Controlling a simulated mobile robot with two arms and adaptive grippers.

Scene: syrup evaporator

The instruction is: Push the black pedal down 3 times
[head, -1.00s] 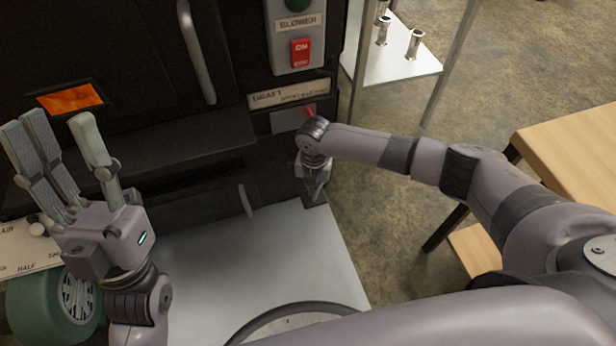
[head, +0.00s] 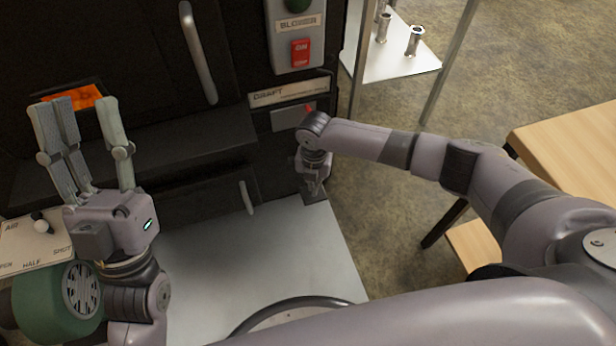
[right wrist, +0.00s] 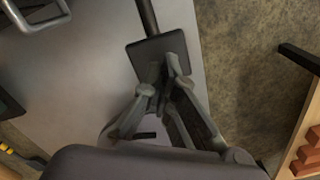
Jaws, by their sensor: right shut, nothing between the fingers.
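The black pedal (right wrist: 157,50) is a flat, dark square plate on a rod, seen in the right wrist view over the light metal floor plate. In the head view my right gripper (head: 313,190) points down low in front of the black evaporator and mostly hides the pedal. In the right wrist view my right gripper (right wrist: 170,65) is shut and empty, its fingertips at the pedal's near right edge. I cannot tell whether they touch it. My left gripper (head: 82,105) is at the left, fingers upward and spread, with nothing between them.
The evaporator front has a blower switch (head: 300,52), a draft panel (head: 290,92) and a long door handle (head: 198,52). A wooden table (head: 575,150) stands at right.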

